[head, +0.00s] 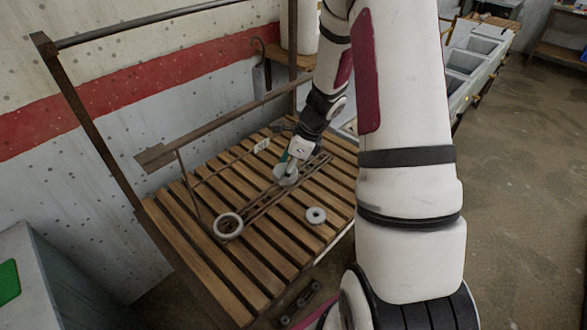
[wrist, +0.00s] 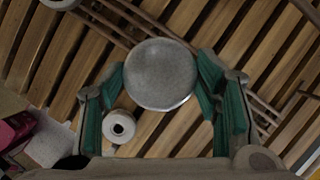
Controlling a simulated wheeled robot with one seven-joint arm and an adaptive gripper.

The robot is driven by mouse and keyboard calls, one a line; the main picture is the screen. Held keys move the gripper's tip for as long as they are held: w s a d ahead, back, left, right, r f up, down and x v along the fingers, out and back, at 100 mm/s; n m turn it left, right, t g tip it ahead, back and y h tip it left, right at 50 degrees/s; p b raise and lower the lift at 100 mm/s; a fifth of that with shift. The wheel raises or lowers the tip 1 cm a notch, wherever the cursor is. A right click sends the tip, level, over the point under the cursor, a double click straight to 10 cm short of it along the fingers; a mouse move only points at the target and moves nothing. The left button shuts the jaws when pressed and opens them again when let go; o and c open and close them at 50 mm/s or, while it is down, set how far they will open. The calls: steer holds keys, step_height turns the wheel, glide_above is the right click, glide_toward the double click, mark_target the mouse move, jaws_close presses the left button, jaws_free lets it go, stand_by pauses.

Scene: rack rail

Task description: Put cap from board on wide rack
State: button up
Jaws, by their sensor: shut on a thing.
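A round grey cap (head: 286,174) is held low over the slatted wooden board, over or close to two dark parallel rails (head: 262,198). In the wrist view the cap (wrist: 160,74) appears as a plain disc between the green-padded fingers. My gripper (head: 289,161) is shut on it. Whether the cap touches the rails beneath is hidden. The slatted board (head: 240,280) lies under everything. I cannot tell for certain which rails form the wide rack.
A pale ring (head: 228,225) lies at the near end of the rails. A smaller ring (head: 316,215) lies on the slats to the right, and also shows in the wrist view (wrist: 119,126). A raised rusty bar (head: 215,122) runs along the wall side.

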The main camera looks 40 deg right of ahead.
mark_target(282, 166)
steer(key=shift+w+a+f+b, duration=0.25)
steer(key=shift+w+f+b, duration=0.7)
steer(key=shift+w+f, duration=0.5)
steer(key=shift+f, duration=0.05)
steer(key=shift+s+f+b, duration=0.1)
steer(key=shift+f+b, duration=0.45)
steer(key=shift+b, duration=0.1)
steer(key=shift+f+b, duration=1.25)
steer(key=shift+f, duration=0.25)
steer(key=o, duration=1.2)
steer(key=shift+o, duration=0.2)
steer(key=v, duration=1.2)
